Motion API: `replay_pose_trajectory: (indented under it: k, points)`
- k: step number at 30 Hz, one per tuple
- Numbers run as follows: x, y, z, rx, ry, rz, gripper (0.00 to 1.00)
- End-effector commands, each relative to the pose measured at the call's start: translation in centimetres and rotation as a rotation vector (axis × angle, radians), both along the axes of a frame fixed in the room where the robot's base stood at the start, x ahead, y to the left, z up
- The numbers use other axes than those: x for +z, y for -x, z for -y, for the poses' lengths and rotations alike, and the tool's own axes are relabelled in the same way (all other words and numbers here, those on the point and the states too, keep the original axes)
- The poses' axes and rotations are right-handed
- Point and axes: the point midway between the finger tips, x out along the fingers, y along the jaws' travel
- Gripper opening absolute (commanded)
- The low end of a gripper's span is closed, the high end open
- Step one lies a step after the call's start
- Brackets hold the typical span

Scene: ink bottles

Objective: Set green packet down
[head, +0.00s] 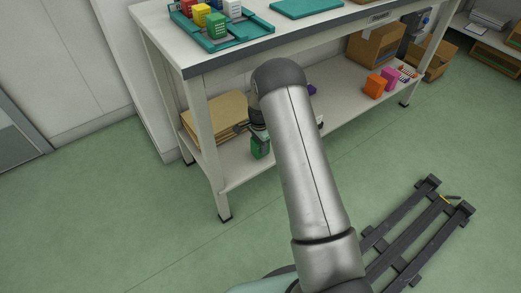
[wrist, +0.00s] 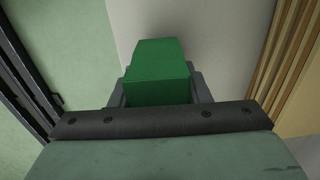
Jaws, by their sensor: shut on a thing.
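The green packet (wrist: 157,72) is held between the two fingers of my gripper (wrist: 158,92) in the wrist view. In the head view the green packet (head: 260,147) shows at the lower shelf (head: 232,168) of the workbench, near its front left part, below my gripper (head: 258,132). My arm covers part of the gripper there. The packet is over the pale shelf surface in the wrist view. I cannot tell whether its base touches the shelf.
Stacked brown cardboard (head: 217,121) lies on the shelf to the left. Orange (head: 375,86) and pink (head: 390,77) packets stand farther right on the shelf. A teal tray (head: 258,27) with several colored packets is on the benchtop. A bench leg (head: 208,160) stands at the left.

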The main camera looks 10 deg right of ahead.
Motion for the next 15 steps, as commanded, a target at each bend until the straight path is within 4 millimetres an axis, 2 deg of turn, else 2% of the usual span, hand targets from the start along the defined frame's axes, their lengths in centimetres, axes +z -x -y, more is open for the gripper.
replay_pose_trajectory:
  k: [1,4,15]
  points:
    - [-0.9,0.0,0.0,-0.001,-0.001,-0.001,0.19]
    - [-1.7,0.0,0.0,0.000,-0.001,-0.001,0.19]
    - [-2.1,0.0,0.0,0.000,0.000,0.000,0.19]
